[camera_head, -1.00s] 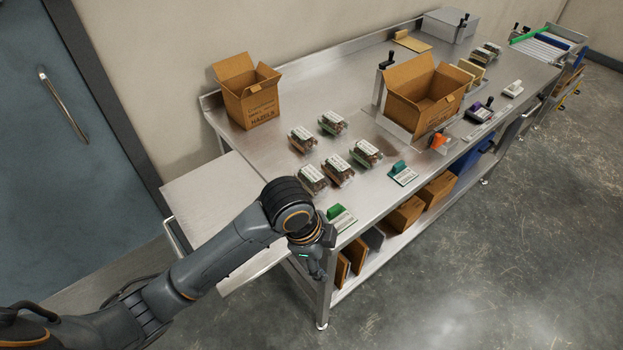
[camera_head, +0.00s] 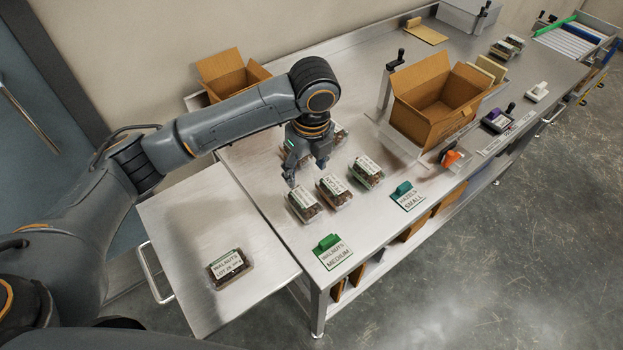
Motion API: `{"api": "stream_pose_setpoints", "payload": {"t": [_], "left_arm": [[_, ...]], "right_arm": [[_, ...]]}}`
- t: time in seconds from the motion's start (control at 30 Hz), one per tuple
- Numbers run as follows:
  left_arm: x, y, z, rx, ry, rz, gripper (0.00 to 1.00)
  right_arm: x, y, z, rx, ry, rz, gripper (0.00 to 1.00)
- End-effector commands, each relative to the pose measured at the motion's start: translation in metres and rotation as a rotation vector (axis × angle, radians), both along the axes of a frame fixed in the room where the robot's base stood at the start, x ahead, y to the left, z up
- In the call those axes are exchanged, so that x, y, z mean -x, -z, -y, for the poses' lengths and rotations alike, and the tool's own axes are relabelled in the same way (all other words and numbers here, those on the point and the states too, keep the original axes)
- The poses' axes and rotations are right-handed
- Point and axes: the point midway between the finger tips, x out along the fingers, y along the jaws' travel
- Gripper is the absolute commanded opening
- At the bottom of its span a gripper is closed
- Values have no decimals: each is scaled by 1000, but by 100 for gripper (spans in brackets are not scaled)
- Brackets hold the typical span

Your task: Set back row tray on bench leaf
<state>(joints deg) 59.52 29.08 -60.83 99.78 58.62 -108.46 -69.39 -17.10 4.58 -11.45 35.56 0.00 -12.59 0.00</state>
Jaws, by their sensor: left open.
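My left gripper (camera_head: 306,170) is open, fingers pointing down, over the bench just behind the front row of trays. Its wrist and fingers largely hide the back row. Part of one back row tray (camera_head: 341,134) shows to the right of the wrist; whether another stands behind the fingers is hard to tell. Three clear clamshell trays with white labels form the front row: left (camera_head: 304,205), middle (camera_head: 334,191) and right (camera_head: 366,172). The bench leaf (camera_head: 185,225) is the flat steel panel at the left end. One tray labelled walnuts (camera_head: 228,268) lies near its front edge. My right gripper is out of view.
A green walnuts sign (camera_head: 331,252) and a teal small-size sign (camera_head: 408,196) stand along the front edge. An open carton (camera_head: 228,77) is behind my arm. A larger open carton (camera_head: 432,105) stands right of the trays. The leaf's back part is clear.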

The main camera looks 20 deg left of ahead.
Motion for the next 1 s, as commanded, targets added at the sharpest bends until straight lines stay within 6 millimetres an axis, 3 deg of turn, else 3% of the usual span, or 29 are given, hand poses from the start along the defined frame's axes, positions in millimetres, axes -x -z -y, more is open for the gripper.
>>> {"api": "stream_pose_setpoints", "payload": {"t": [0.17,0.5,0.77,1.0], "left_arm": [[-1,10,-3,-5,4,-5,64],[-5,71,-8,-5,2,-4,64],[-5,90,-9,-5,3,-3,64],[-5,126,-10,-4,3,-2,64]], "right_arm": [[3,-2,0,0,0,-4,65],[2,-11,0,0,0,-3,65],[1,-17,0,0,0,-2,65],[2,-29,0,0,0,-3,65]]}}
